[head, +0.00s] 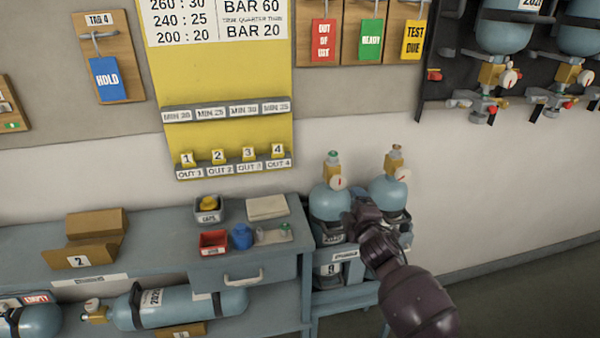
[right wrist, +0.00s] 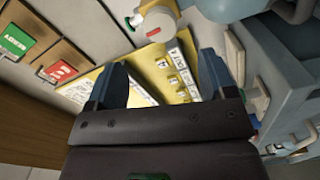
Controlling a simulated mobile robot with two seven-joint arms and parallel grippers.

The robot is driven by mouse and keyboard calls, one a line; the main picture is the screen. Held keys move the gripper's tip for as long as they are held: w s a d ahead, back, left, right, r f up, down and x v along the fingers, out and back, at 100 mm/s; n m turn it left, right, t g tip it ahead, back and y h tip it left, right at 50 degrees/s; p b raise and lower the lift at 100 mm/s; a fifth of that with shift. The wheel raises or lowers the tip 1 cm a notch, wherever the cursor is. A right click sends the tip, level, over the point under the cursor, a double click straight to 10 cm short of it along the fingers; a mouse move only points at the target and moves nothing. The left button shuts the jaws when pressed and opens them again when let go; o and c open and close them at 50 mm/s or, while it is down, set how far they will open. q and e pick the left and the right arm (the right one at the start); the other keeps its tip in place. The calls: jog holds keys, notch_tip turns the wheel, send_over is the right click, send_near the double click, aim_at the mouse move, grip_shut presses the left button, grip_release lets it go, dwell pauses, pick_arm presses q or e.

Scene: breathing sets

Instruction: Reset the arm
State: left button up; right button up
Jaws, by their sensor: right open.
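My right arm reaches in from the lower right of the head view. My right gripper (head: 358,212) is in front of two upright blue cylinders, the left one (head: 328,203) and the right one (head: 388,192), in a stand. It partly hides them. In the right wrist view my right gripper (right wrist: 160,85) has its two fingers spread apart with nothing between them. A gauge and valve (right wrist: 158,24) show just beyond the fingers. I cannot tell whether the gripper touches a cylinder. My left gripper is not in view.
A blue-grey bench (head: 150,255) holds a red bin (head: 213,242), a dark bin (head: 208,209) and a blue item (head: 241,236). Cylinders lie on its lower shelf, one of them large (head: 180,306). A yellow board (head: 225,85) and tags hang on the wall. Floor at the lower right is clear.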

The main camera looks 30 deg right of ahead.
jog(key=s+a+f+m+g+y, duration=0.2)
jog(key=s+a+f+m+y, duration=0.1)
jog(key=s+a+f+m, duration=0.4)
jog(key=s+a+f+m+g, duration=0.2)
jog(key=s+f, duration=0.3)
jog(key=s, duration=0.5)
jog(key=s+a+f+m+g+y, duration=0.1)
jog(key=s+a+f, duration=0.4)
jog(key=s, duration=0.6)
jog(key=shift+f+m+g, duration=0.4)
jog(key=shift+f+m, duration=0.2)
jog(key=shift+s+d, duration=0.1)
jog(key=shift+d, duration=0.05)
